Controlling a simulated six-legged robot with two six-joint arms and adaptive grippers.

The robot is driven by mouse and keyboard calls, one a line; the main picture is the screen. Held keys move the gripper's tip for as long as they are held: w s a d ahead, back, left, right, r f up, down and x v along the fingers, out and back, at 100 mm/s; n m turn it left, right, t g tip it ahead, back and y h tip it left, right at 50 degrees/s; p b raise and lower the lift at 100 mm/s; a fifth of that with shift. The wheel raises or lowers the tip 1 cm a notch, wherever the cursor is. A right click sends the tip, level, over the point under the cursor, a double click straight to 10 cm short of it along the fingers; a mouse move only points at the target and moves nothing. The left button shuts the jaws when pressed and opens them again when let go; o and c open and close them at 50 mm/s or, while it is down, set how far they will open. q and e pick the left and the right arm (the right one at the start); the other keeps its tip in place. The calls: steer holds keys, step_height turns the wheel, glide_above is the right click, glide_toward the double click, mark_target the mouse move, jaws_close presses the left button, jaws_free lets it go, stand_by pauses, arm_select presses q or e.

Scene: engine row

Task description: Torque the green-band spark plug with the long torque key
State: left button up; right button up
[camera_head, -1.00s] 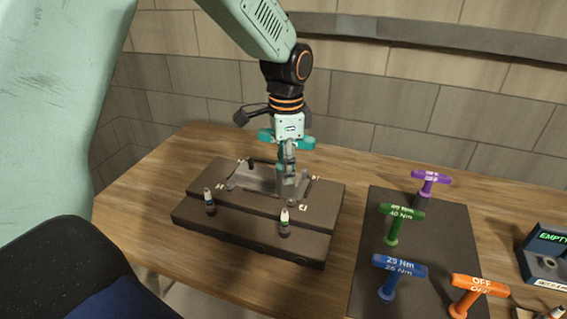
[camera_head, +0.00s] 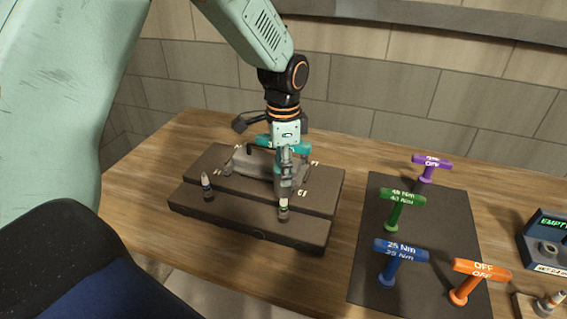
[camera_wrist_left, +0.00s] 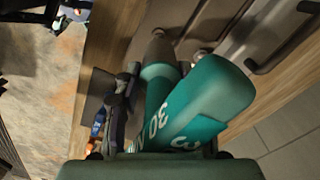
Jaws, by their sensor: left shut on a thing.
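My left gripper (camera_head: 287,157) is shut on a teal torque key (camera_head: 300,146) above the dark engine block (camera_head: 250,225). In the left wrist view, the key (camera_wrist_left: 205,105) has a thick teal handle marked 30. Its shaft points down at the front row of the block. The green-band spark plug (camera_head: 283,209) stands upright in the block's front step, right under the key's lower end. Its top is covered by the key; I cannot tell whether the key is fully seated. My right gripper is not in view.
Another plug (camera_head: 207,187) stands at the left of the front step. On a dark mat (camera_head: 355,285) to the right stand purple (camera_head: 432,163), green (camera_head: 402,198), blue (camera_head: 400,250) and orange (camera_head: 480,270) T-keys. A box reading EMPTY (camera_head: 545,240) is at the far right.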

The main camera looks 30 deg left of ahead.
mark_target(283, 193)
arm_select(q)
steer(key=shift+d+f+b, duration=0.25)
steer(key=shift+f+b, duration=0.05)
steer(key=shift+f, duration=0.35)
steer(key=shift+a+f+b, duration=0.2)
steer(key=shift+f+b, duration=0.15)
steer(key=shift+f, duration=0.7)
steer(key=shift+d+f+b, duration=0.2)
steer(key=shift+f+b, duration=0.25)
steer(key=shift+f, duration=0.6)
steer(key=shift+a+f, duration=0.2)
steer(key=shift+f, duration=0.4)
steer(key=shift+d+r, duration=0.1)
steer(key=shift+d, duration=0.05)
steer(key=shift+f, duration=0.35)
steer(key=shift+s+p, duration=0.25)
steer(key=shift+p, duration=0.1)
